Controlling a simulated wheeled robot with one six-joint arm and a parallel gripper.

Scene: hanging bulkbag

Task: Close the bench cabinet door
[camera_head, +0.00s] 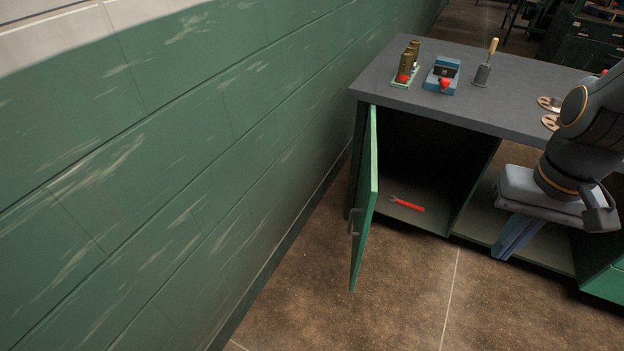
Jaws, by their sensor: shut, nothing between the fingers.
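The green bench cabinet door (368,188) stands wide open at the left end of the grey-topped workbench (440,105). It juts out from the bench front toward me and shows nearly edge-on. Its dark handle (354,222) is on the left, outer face, toward the wall. The open compartment behind it is dark inside, with a red wrench (407,204) on its floor. My gripper (505,252) is at the right, in front of the bench's middle bay, with its blue fingers pointing down. It is shut and empty, well apart from the door.
A green block wall (180,150) runs along the left, with a strip of floor between it and the door. The brown floor (400,290) before the bench is clear. A blue vise-like tool (442,72) and other small items stand on the benchtop.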

